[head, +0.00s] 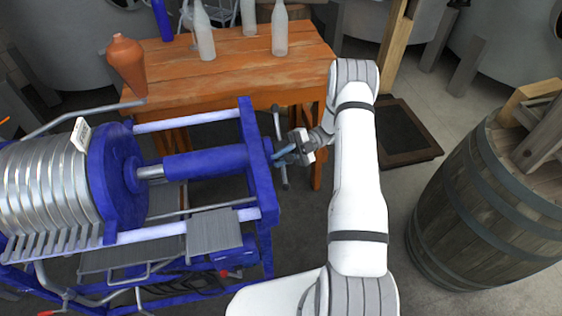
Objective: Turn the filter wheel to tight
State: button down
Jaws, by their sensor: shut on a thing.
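The filter wheel (278,124) is a dark spoked hand wheel at the right end of the blue plate filter (262,175). It shows nearly edge-on, with bars pointing up and down from its hub. My gripper (284,155) is at the wheel from the right side and is shut on it near the hub. The fingertips and the exact place of the grip are small and partly hidden by my wrist. A row of grey filter plates (45,190) stands at the left end of the frame, with a small white tag (80,134) on top.
An orange wooden table (240,62) behind the filter holds clear bottles (279,32) and a clay-coloured vase (127,65). A large wooden barrel (480,205) stands on the right. A dark floor mat (403,132) lies behind my arm. Grey floor is free between arm and barrel.

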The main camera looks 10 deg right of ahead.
jog(key=shift+w+r+m+y, duration=0.4)
jog(key=shift+w+r+m, duration=0.15)
jog(key=shift+m, duration=0.35)
jog(key=c, duration=1.4)
grip_release()
